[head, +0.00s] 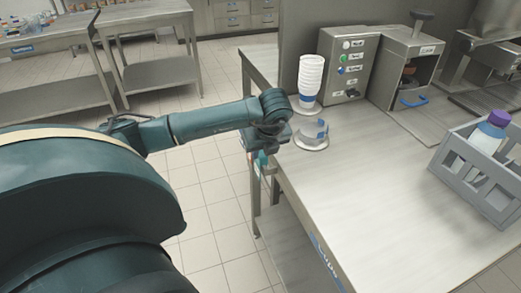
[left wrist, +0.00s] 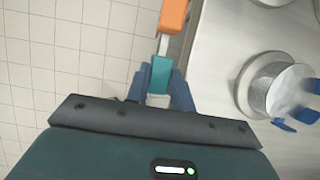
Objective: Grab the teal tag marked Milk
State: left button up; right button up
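A teal tag (left wrist: 160,75) shows in the left wrist view beside the table edge, with a pale strip above it; no marking on it is readable. It also shows in the head view as a small teal piece (head: 262,160) below my left gripper (head: 258,150). In the left wrist view the two blue fingers of my left gripper (left wrist: 159,90) are on either side of the tag, with a narrow gap between them. I cannot tell whether they touch it. My right gripper is not in view.
An orange piece (left wrist: 173,17) is just beyond the teal tag. On the metal table (head: 370,190), a clear cup on a round base (head: 311,146) stands near the gripper. A cup stack (head: 311,75), a button box (head: 347,65) and a grey crate (head: 468,172) stand farther off.

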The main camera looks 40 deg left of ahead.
pick_arm(q)
jog(key=c, duration=0.3)
jog(key=shift+r, duration=0.15)
